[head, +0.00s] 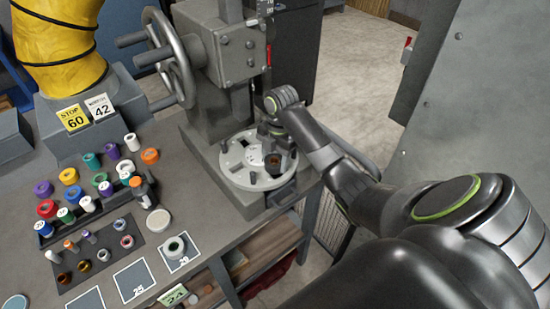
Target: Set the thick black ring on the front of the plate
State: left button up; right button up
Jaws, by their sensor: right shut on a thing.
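The round grey plate (238,172) sits on the base of the press, under its column. It has small holes and pale marks on top. My right gripper (274,153) reaches in from the right and points down over the right part of the plate. It is shut on a small dark piece with a brownish middle (273,160), which looks like the thick black ring. The gripper hides much of it, and I cannot tell whether it touches the plate. My left gripper is not in view.
The press (222,50) with its handwheel (170,55) stands behind the plate. Several coloured spools (70,177) and a dark tray (100,262) fill the bench at left. A grey panel (485,95) rises at right.

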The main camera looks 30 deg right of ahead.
jog(key=shift+f+b, duration=0.3)
jog(key=shift+f, duration=0.35)
jog(key=o, duration=1.2)
